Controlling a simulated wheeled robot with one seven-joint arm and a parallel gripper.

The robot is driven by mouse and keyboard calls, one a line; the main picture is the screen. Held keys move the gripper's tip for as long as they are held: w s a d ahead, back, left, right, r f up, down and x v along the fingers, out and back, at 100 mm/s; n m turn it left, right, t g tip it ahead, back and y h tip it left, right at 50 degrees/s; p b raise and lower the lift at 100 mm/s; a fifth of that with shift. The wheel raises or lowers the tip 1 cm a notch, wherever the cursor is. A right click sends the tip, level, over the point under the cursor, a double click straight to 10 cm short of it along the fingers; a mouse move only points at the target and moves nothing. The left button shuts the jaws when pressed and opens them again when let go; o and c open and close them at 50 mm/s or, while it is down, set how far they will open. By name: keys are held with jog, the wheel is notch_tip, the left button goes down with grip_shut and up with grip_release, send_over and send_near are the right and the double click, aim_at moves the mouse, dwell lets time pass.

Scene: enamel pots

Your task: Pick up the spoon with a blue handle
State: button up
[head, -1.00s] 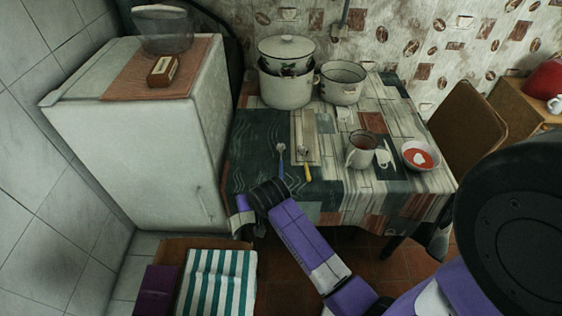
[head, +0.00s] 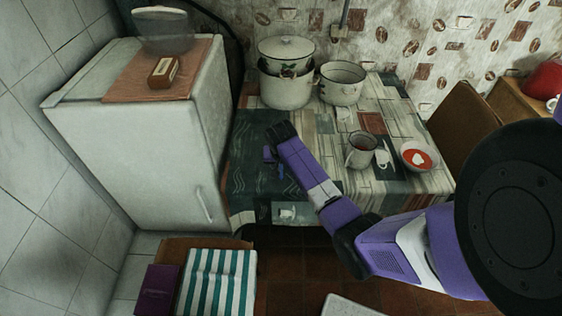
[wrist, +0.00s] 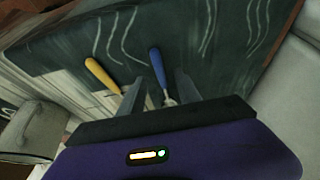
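The spoon with a blue handle (wrist: 157,66) lies on the dark part of the patterned tablecloth. In the wrist view its handle points away from my gripper and its metal part runs back between the fingers. A bit of the blue handle shows beside my arm in the head view (head: 281,171). My gripper (wrist: 160,80) is open over the spoon, with one finger on each side of it. In the head view my gripper (head: 270,153) is low over the left part of the table. I cannot tell whether the fingers touch the spoon.
A yellow-handled utensil (wrist: 103,75) lies just left of the spoon in the wrist view. A mug (head: 361,151) and a bowl with red contents (head: 429,168) stand to the right. Enamel pots (head: 287,90) (head: 342,86) stand at the back. A white fridge (head: 130,150) borders the table's left.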

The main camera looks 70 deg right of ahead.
jog(key=shift+x, duration=1.2)
jog(key=shift+f, duration=0.1)
grip_shut()
